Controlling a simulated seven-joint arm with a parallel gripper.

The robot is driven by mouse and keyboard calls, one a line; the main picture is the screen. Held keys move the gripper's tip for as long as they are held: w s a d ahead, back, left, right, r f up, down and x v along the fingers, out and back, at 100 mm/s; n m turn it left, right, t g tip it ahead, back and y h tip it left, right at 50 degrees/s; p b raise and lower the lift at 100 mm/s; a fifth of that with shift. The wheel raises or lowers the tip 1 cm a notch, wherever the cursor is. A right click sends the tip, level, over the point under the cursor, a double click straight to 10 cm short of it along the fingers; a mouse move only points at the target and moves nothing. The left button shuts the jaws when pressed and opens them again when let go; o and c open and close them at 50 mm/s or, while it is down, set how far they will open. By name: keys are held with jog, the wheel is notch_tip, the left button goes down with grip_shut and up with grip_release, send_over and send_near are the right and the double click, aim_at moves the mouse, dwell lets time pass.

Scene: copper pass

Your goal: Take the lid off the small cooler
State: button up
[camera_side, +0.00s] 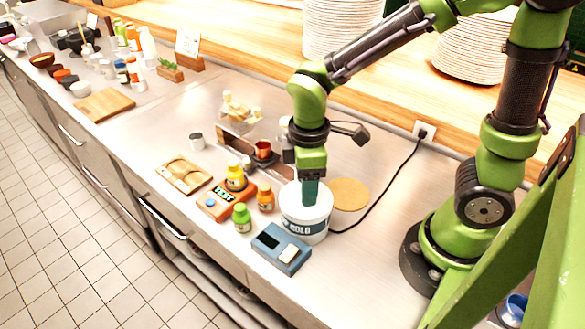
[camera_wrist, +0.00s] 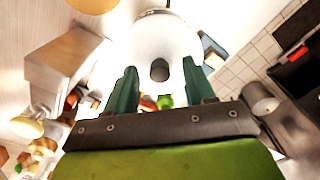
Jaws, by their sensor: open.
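The small cooler (camera_side: 304,227) is a white round tub with a dark band reading "COLD", standing upright on the counter. Its white lid (camera_wrist: 150,42) is on top, with a grey round knob (camera_wrist: 159,70) in the middle. My gripper (camera_side: 309,200) is directly over the lid, pointing down, and hides much of the lid in the side view. In the wrist view my gripper (camera_wrist: 160,78) is open, with one green finger to each side of the knob. I cannot tell whether the fingers are level with the knob or above it.
A round tan disc (camera_side: 350,194) lies just right of the cooler. A blue device (camera_side: 281,247) sits in front. A black cable (camera_side: 377,192) runs behind.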

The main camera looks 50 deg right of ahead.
grip_shut()
dwell(0.3)
